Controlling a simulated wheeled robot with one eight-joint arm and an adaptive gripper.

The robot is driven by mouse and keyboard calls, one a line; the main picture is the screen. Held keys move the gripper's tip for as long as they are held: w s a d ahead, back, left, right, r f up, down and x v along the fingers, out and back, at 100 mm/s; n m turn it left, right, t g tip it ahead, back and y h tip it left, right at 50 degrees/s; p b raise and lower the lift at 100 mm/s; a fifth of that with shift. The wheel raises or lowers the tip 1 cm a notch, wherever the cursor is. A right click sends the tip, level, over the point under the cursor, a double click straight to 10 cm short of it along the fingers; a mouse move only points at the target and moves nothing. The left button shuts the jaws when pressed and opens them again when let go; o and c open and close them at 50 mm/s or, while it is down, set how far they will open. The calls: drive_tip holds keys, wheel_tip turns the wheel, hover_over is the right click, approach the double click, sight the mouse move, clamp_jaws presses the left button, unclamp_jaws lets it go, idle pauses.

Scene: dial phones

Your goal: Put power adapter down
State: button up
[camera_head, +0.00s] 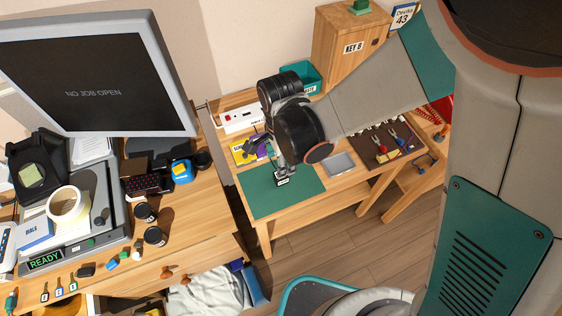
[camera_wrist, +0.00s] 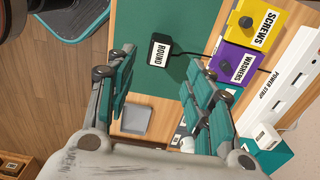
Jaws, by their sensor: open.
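The power adapter is a black block with a white ROUND label (camera_wrist: 159,50), lying on the green mat (camera_wrist: 187,16) with a dark cord running off to the right in the wrist view. In the head view the adapter (camera_head: 283,181) sits on the mat (camera_head: 290,205) just below my gripper (camera_head: 285,163). In the wrist view my gripper (camera_wrist: 163,66) is open, its teal-padded fingers apart to the left and right of the adapter. Nothing is held between them. I cannot tell the exact gap between fingertips and mat.
A yellow SCREWS box (camera_wrist: 252,25) and purple WASHERS box (camera_wrist: 234,62) stand right of the mat, beside a white power strip (camera_wrist: 290,85). A grey tray (camera_wrist: 135,118) lies nearby. The mat's front part is clear.

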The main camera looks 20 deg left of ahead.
drive_tip(key=shift+r+p, duration=0.55)
drive_tip(key=shift+r, duration=1.65)
